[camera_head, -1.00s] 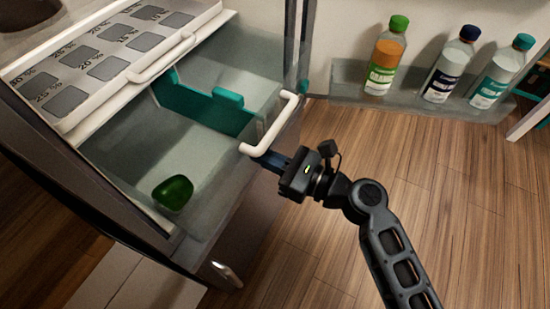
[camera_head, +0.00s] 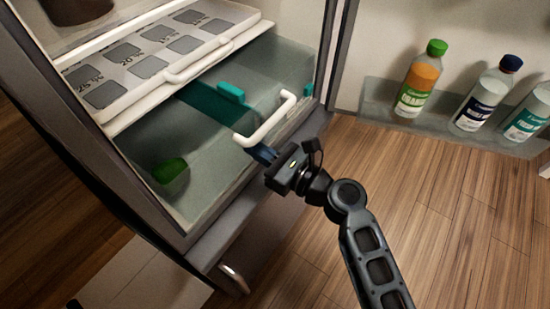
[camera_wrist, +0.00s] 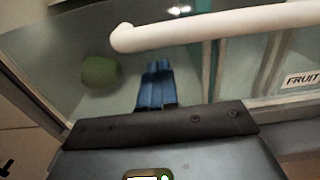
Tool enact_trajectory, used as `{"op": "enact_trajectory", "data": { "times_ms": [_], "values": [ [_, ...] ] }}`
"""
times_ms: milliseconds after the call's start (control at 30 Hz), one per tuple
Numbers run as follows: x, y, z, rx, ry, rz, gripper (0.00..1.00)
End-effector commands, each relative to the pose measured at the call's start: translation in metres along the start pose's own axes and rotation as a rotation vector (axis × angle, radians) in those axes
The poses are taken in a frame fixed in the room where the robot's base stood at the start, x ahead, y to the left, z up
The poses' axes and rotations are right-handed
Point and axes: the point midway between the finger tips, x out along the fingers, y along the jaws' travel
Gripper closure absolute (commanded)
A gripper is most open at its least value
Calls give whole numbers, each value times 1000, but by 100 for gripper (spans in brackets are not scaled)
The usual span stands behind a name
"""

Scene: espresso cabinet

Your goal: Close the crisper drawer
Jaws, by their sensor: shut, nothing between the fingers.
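The crisper drawer (camera_head: 215,190) is a clear bin low in the fridge, with a white bar handle (camera_head: 265,122) on its front. Its front is close to the fridge's front sill; I cannot tell the exact gap. My gripper (camera_head: 261,153) is shut and empty, its blue fingertips at the drawer front beside the handle's near end. In the wrist view, the fingers (camera_wrist: 157,85) point at the clear front below the handle (camera_wrist: 215,27), which is not between them. Contact with the front is unclear. A green item (camera_head: 170,170) lies inside the drawer.
A white shelf drawer (camera_head: 180,75) with grey labelled squares sits above the crisper. The open fridge door at right holds several bottles, including an orange one with a green cap (camera_head: 418,80). A metal handle (camera_head: 235,278) is below. Wood floor (camera_head: 430,220) is clear at right.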

Motion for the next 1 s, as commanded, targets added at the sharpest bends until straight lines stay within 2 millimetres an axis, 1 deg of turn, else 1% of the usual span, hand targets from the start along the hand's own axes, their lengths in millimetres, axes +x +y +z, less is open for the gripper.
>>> {"op": "enact_trajectory", "data": {
  "times_ms": [33,100,600,800,1000],
  "values": [
    [11,0,0,0,-2,1,100],
    [25,0,0,0,-2,2,100],
    [118,0,-2,0,-1,1,100],
    [147,0,-2,0,-1,1,100],
    [167,0,-1,0,0,0,100]
  ]
}}
